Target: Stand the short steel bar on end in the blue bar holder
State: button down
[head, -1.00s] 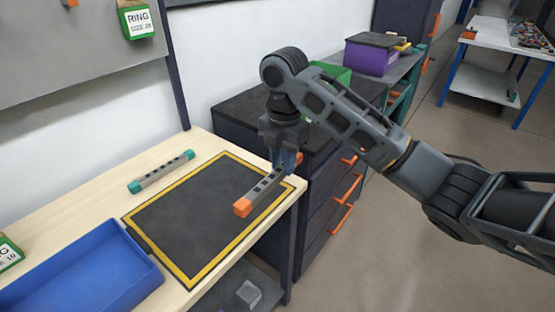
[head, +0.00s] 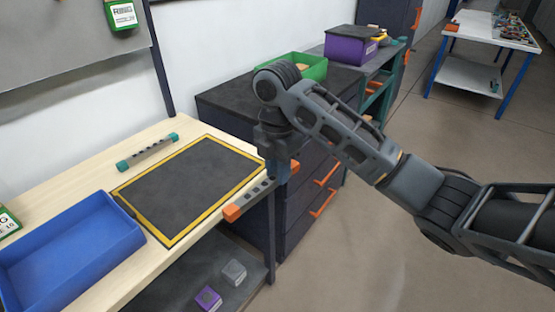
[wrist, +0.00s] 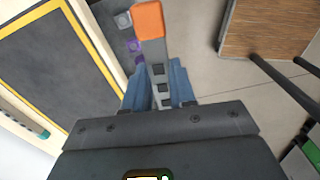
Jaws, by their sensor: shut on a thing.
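My gripper (head: 277,172) is shut on a grey steel bar (head: 256,193) with orange ends and dark square holes in its side. The bar lies roughly level, held off the work surface at the right edge of the wooden table. In the wrist view the bar (wrist: 158,70) sits between the blue fingers (wrist: 160,88), its orange end pointing away. A second grey bar (head: 148,152) with teal ends lies on the table behind the mat. I cannot tell which bar is the short one. I cannot make out a blue bar holder; a blue tray (head: 68,250) stands at the left.
A black mat with a yellow border (head: 190,185) lies bare on the table. A dark drawer cabinet (head: 235,125) with orange handles stands close behind my gripper. A purple box (head: 350,50) and a green bin (head: 312,66) are farther back. Open floor lies at the right.

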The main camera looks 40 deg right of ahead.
jog(key=s+a+f+m, duration=0.2)
jog(key=s+f+m, duration=0.2)
jog(key=f, duration=0.7)
jog(key=s+a+f+m, duration=0.3)
jog(key=s+f+m, duration=0.1)
jog(key=f+m, duration=0.5)
jog(key=s+a+f+m, duration=0.3)
jog(key=f+m, duration=0.4)
jog(key=f, duration=0.7)
jog(key=shift+s+a, duration=0.2)
jog(key=shift+s, duration=0.45)
